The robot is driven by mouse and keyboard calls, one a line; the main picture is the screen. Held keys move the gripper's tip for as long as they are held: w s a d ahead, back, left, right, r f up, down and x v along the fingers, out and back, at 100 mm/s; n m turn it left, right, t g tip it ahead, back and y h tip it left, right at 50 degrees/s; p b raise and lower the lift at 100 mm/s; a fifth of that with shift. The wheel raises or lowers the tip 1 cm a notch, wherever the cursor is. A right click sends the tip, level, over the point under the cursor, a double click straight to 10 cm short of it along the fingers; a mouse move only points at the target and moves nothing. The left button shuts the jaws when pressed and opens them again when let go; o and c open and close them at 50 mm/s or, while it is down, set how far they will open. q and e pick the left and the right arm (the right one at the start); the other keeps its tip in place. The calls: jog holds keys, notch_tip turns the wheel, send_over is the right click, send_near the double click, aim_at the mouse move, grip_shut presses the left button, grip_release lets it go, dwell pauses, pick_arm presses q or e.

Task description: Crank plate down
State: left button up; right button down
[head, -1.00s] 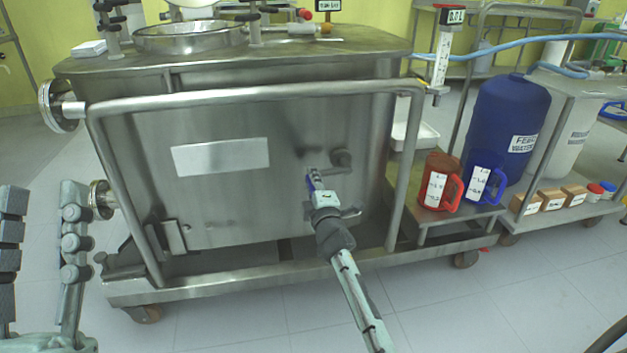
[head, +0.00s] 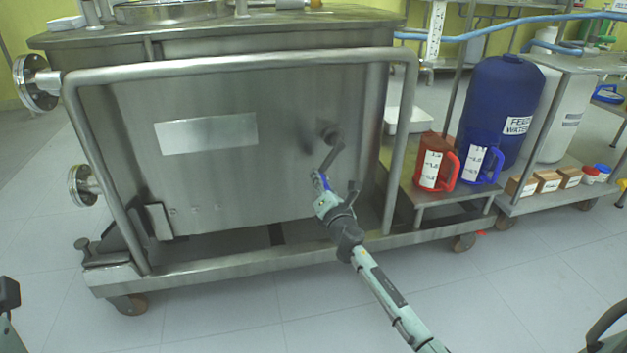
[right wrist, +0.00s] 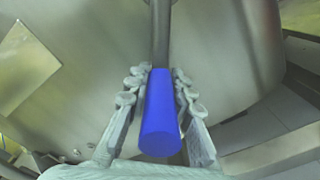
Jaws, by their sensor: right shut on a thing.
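The crank sits on the front of the steel tank (head: 280,95). Its hub (head: 328,134) is on the tank wall, and its grey arm (head: 331,156) slants down and slightly left to a blue handle (head: 318,181). My right gripper (head: 321,190) is shut around this handle. In the right wrist view the blue handle (right wrist: 160,115) lies lengthwise between the two fingers (right wrist: 160,90), with the crank arm (right wrist: 160,35) running on beyond it. Only a dark sliver, probably my left gripper (head: 8,294), shows at the left edge. A blank pale plate (head: 206,134) is on the tank front.
A red jug (head: 432,165) and a blue jug (head: 480,160) stand on a low shelf at right, near a blue drum (head: 505,100). The floor in front is clear.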

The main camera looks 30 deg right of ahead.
jog(key=shift+s+d+f+n, duration=0.2)
jog(key=shift+d+n, duration=0.65)
jog(key=shift+n, duration=0.2)
jog(key=shift+s+d+f+n, duration=0.15)
jog(key=shift+d+f+n, duration=0.1)
jog(key=shift+d+n, duration=0.65)
jog(key=shift+s+d+f+n, duration=0.2)
jog(key=shift+d+n, duration=0.55)
jog(key=shift+n, duration=0.4)
jog(key=c, duration=1.3)
grip_release()
jog(key=shift+s, duration=0.1)
jog(key=v, duration=1.2)
jog(key=shift+a, duration=0.1)
